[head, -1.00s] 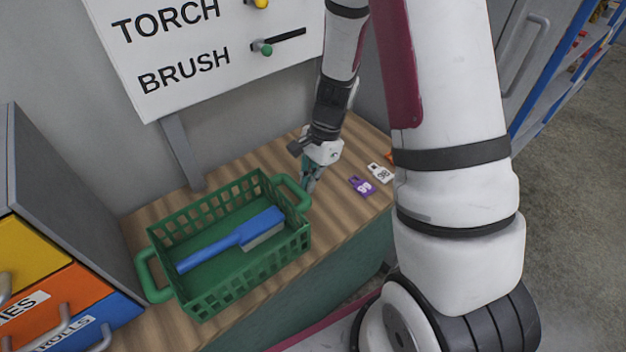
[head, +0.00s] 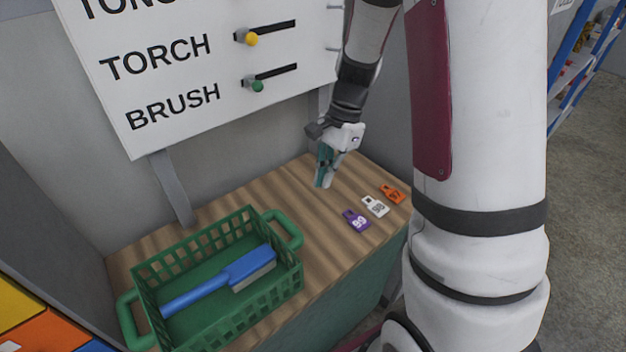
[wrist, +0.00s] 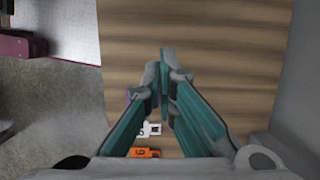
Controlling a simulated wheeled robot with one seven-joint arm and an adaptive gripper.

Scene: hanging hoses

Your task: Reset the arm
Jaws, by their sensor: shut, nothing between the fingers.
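My gripper (head: 322,184) hangs from my arm above the wooden tabletop, behind and to the left of the number tags in the head view. Its teal fingers point down. In the wrist view the fingers (wrist: 165,60) come together at the tips, with nothing seen between them. My white upper arm fills the right part of the head view.
A green basket (head: 150,297) holding a blue brush (head: 220,280) stands on the wooden table (head: 300,190). Purple (head: 355,220), white (head: 375,206) and orange (head: 393,194) tags lie to the right. A sign board (head: 120,100) with sliders rises behind. Drawers (head: 45,335) stand at lower left.

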